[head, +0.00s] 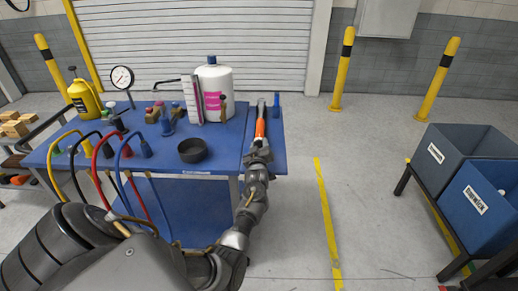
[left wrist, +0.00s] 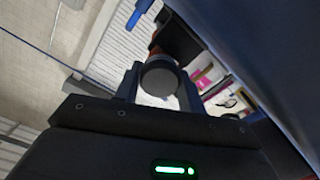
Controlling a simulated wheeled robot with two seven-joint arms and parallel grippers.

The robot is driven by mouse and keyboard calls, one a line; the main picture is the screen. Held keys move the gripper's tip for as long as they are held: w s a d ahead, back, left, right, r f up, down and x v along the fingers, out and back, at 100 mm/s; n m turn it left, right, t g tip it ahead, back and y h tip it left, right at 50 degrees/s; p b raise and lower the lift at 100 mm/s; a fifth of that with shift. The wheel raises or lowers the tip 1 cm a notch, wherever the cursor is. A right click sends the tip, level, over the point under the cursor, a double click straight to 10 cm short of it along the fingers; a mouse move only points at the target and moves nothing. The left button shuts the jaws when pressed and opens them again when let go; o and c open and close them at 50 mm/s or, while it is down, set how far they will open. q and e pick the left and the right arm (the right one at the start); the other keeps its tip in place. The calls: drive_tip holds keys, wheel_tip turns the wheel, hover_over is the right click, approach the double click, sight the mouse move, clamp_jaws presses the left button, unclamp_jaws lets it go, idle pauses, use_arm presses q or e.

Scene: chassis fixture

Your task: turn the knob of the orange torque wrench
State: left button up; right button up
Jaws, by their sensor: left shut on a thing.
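The orange torque wrench (head: 260,128) lies along the right part of the blue table, its grey shaft pointing to the back and its handle end toward me. My left gripper (head: 259,147) is at the near end of the handle. In the left wrist view, the left gripper (left wrist: 158,90) is shut with its fingers on both sides of a dark round knob (left wrist: 158,77), the wrench's end. The gripper hides much of that end in the head view. My right gripper is in neither view.
The blue table (head: 225,145) holds a black bowl (head: 192,150), a white canister (head: 215,92), a dial gauge (head: 123,79) and several coloured hoses at the left. A small blue item (head: 276,104) stands beside the wrench. Blue and grey bins (head: 460,152) stand at the right; floor between is clear.

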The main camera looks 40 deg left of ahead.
use_arm(q)
drive_tip(key=shift+f+n+b, duration=0.1)
drive_tip(key=shift+n+b, duration=0.25)
drive_tip(key=shift+n, duration=0.75)
drive_tip(key=o, duration=1)
drive_tip(key=shift+c, duration=0.2)
drive_tip(key=b+v, duration=0.1)
drive_tip(key=v, duration=0.9)
drive_tip(key=shift+s+d+b, duration=0.3)
drive_tip(key=shift+b, duration=0.1)
